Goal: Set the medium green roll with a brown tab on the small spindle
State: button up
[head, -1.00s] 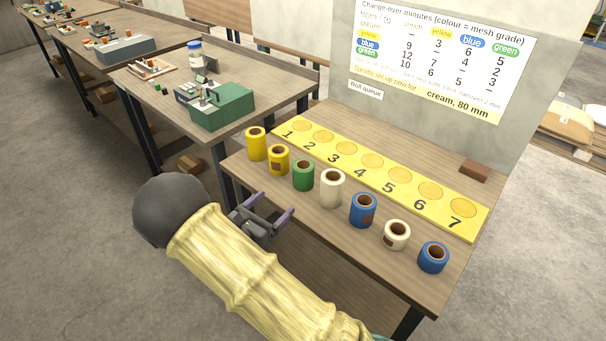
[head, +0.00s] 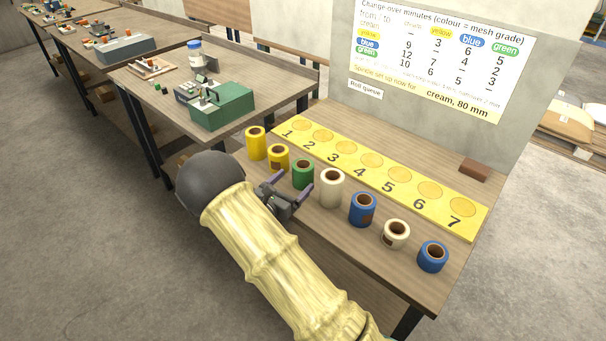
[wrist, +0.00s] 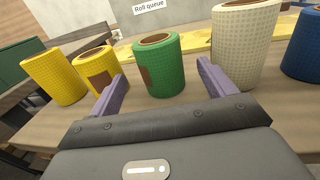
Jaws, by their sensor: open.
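The green roll (head: 303,178) stands upright on the near table, third from the left in a row of rolls. In the wrist view the green roll (wrist: 160,66) fills the middle, with a brown tab on its left side. My gripper (head: 296,179) is open, low in front of it. In the wrist view my gripper (wrist: 160,76) has its purple fingers apart, one towards each side of the roll; I cannot tell whether they reach beside it. I cannot make out a small spindle.
Yellow rolls (head: 256,144) stand left of the green roll; a cream roll (head: 331,189) is close on its right, then blue and cream ones. Behind lies a yellow strip (head: 476,223) with numbered circles. A green machine (head: 222,107) stands on the table further left.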

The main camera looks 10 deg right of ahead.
aim_at(307, 160)
jog(key=shift+x, duration=0.9)
jog(key=shift+d, duration=0.1)
jog(key=x, duration=0.5)
jog(key=shift+w+d, duration=0.2)
jog(key=shift+w, duration=0.1)
jog(key=c, duration=1.2)
notch_tip(307, 160, up, 10)
jog(key=shift+p, duration=0.3)
